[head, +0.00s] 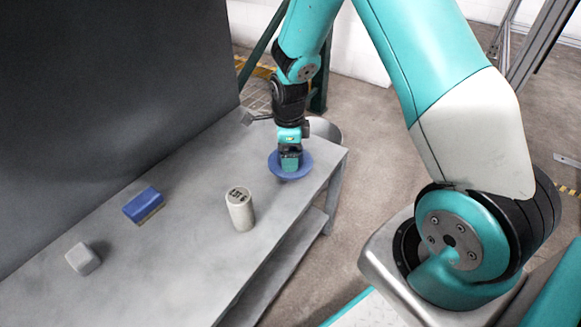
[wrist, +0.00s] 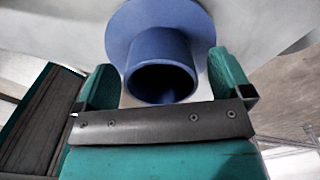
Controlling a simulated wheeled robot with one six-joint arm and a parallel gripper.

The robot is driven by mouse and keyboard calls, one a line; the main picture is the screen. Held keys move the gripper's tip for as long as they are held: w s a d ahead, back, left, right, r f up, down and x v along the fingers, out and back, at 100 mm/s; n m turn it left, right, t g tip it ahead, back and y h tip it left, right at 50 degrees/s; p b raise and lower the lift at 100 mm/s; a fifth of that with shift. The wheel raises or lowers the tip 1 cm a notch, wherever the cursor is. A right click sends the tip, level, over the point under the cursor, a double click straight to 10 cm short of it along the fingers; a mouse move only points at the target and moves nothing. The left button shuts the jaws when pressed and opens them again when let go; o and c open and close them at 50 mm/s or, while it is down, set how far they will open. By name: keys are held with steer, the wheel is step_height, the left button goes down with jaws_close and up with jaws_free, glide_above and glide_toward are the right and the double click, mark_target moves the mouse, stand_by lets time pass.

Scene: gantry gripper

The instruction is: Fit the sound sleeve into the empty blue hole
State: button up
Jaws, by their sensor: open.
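A blue flanged piece (head: 306,166) sits on the grey table near its far right corner. The wrist view shows it as a round disc with a hollow tube (wrist: 160,68) whose open mouth faces me; the inside looks dark and empty. My gripper (head: 290,166) is above it, pointing down. In the wrist view my gripper's fingers (wrist: 163,75) are open, one on each side of the tube, with narrow gaps visible. A pale cylinder (head: 241,212) with dark markings on top stands upright nearer on the table. I cannot tell which piece is the sound sleeve; no separate blue hole shows.
A blue block with a tan underside (head: 143,204) and a small pale block (head: 83,259) lie on the left of the table (head: 165,270). A dark upright panel (head: 100,90) borders the table's far left side. Bare tabletop lies between these objects.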

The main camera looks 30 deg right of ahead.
steer(key=shift+f, duration=0.5)
steer(key=shift+r, duration=0.1)
steer(key=c, duration=1.1)
steer(key=shift+r, duration=0.15)
